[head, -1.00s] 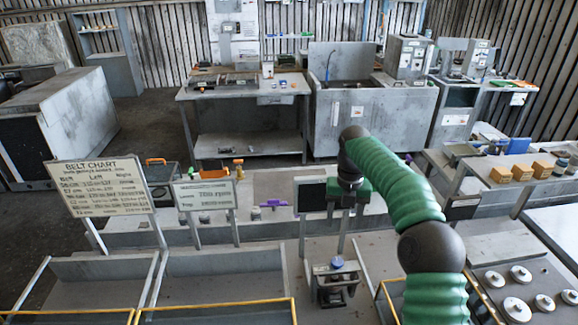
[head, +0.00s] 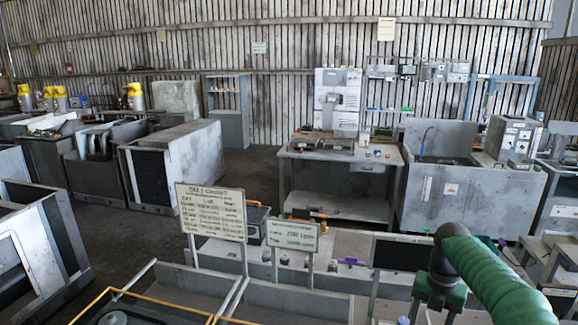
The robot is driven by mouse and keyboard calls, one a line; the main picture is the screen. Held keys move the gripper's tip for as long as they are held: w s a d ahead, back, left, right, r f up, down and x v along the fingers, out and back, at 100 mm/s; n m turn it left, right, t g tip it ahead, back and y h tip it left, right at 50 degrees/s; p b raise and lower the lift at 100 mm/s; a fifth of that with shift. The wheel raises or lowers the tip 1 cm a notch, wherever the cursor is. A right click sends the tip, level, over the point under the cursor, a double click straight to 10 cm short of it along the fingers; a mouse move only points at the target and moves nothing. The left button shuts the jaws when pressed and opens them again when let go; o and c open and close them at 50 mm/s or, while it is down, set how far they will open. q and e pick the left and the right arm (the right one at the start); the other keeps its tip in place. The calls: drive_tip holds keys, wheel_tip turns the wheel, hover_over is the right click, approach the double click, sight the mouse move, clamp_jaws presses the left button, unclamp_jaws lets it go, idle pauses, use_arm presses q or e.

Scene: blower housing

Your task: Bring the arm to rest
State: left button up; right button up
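My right arm, with green sleeves, comes in from the lower right. It ends in a dark wrist and my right gripper (head: 437,300) at the bottom edge. The gripper points down in front of the bench, beside a dark panel (head: 400,252). Its fingertips are cut off or too small to tell, so I cannot see whether it is open or shut. I see nothing held in it. My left arm and gripper are not in view.
A belt chart sign (head: 211,211) and a smaller sign (head: 292,235) stand over trays with a yellow rim (head: 112,291). A workbench (head: 335,177) and a grey sink unit (head: 462,190) stand behind. Open floor lies between the bench and the left cabinets (head: 172,165).

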drive_tip(key=s+a+f+m+b, duration=0.5)
drive_tip(key=s+a+f+m, duration=0.2)
drive_tip(key=a+f+m, duration=0.35)
drive_tip(key=s+a+f+m+t+b, duration=0.1)
drive_tip(key=s+a+f+m+b, duration=0.1)
drive_tip(key=s+f+m, duration=0.3)
drive_tip(key=s+a+f+m+t+b, duration=0.1)
drive_tip(key=s+f+m, duration=0.4)
drive_tip(key=s+m, duration=0.7)
drive_tip(key=shift+a+f+m+b, duration=0.3)
drive_tip(key=shift+a+m+b, duration=0.25)
drive_tip(key=shift+m+b, duration=0.25)
drive_tip(key=shift+s, duration=0.1)
